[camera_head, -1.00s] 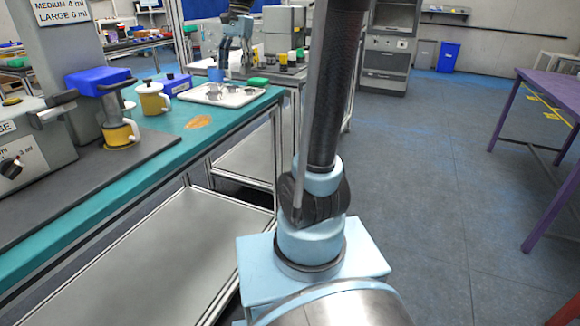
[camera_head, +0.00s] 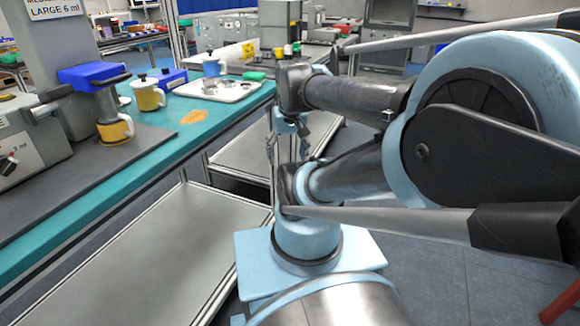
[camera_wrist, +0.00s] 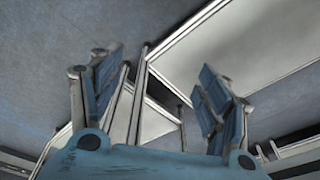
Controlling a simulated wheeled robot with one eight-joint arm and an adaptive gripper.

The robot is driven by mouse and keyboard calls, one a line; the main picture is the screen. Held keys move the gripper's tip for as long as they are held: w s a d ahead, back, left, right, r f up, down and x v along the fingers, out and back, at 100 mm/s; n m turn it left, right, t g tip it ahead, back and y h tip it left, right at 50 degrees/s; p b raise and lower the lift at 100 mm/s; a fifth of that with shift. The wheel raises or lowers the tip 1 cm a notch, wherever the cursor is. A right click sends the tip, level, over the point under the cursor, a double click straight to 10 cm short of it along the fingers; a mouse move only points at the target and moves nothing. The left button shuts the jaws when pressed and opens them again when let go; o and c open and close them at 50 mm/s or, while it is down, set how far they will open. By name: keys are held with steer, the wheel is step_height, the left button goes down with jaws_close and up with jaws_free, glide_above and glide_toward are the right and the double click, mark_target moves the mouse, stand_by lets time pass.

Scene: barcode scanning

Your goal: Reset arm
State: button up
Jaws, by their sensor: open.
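My arm is folded at the right of the head view. My gripper (camera_head: 287,152) hangs below the wrist, pointing down, just right of the teal table's edge. In the wrist view my gripper (camera_wrist: 160,66) has its two blue fingers spread wide with nothing between them. Below it the wrist view shows grey floor (camera_wrist: 40,60) and pale shelf panels (camera_wrist: 230,50).
A lower metal shelf (camera_head: 150,240) lies beneath. Part of a red stool-like frame (camera_head: 560,303) shows at lower right.

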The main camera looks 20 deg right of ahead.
steer(key=shift+n, duration=0.4)
steer(key=f, duration=0.1)
steer(key=s+f, duration=0.2)
steer(key=shift+d+f, duration=0.25)
steer(key=shift+s, duration=0.1)
steer(key=shift+w+f, duration=0.2)
steer(key=shift+w, duration=0.25)
